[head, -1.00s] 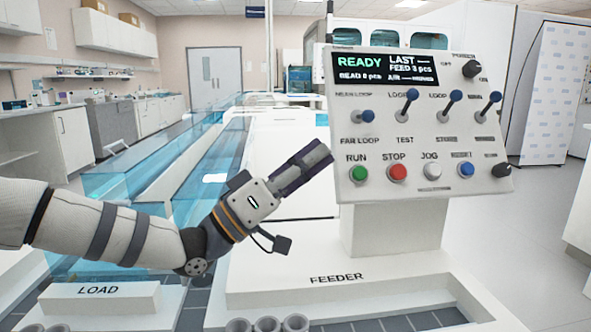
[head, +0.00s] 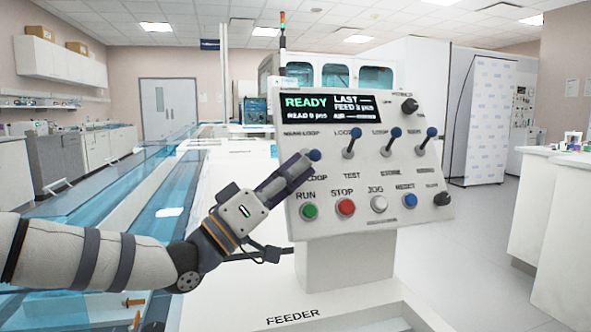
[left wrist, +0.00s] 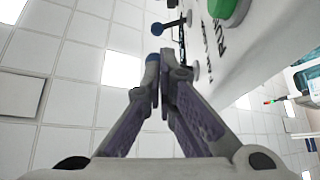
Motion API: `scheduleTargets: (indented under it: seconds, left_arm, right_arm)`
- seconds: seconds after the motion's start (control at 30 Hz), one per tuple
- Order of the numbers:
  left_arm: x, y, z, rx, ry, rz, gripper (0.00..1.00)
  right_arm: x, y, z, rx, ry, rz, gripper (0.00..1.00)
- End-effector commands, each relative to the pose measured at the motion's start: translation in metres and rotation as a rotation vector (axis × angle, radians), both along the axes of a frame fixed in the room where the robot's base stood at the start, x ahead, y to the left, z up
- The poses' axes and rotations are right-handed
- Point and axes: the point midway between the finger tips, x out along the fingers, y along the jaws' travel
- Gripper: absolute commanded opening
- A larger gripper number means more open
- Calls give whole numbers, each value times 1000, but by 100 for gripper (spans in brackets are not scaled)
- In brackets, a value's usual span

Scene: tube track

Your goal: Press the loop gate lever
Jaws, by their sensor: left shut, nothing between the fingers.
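The loop gate lever is the leftmost on the panel. Its blue knob (head: 315,155) shows in the head view just beyond my fingertips; its stem is mostly hidden. My left gripper (head: 304,168) is shut and empty, its tips over the panel's left side by this lever. In the left wrist view the shut fingertips (left wrist: 158,62) point up the picture. A blue patch (left wrist: 152,66) shows at them, likely the lever's knob; I cannot tell whether they touch. Another blue-knobbed lever (left wrist: 172,29) shows beyond. My right gripper is not in view.
The white feeder panel (head: 290,218) carries a READY screen (head: 330,106), three more blue-knobbed levers to the right, and a lower row with green RUN (head: 309,211) and red STOP (head: 346,207) buttons close below my gripper. Blue clear-walled tracks (head: 125,215) lie at left.

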Motion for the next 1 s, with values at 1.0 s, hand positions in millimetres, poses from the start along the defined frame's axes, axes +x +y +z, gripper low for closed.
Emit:
scheduleTargets:
  seconds: [1.0]
  left_arm:
    - [-3,-1,22,-74,224,-1,0]
  right_arm:
    - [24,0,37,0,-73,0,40]
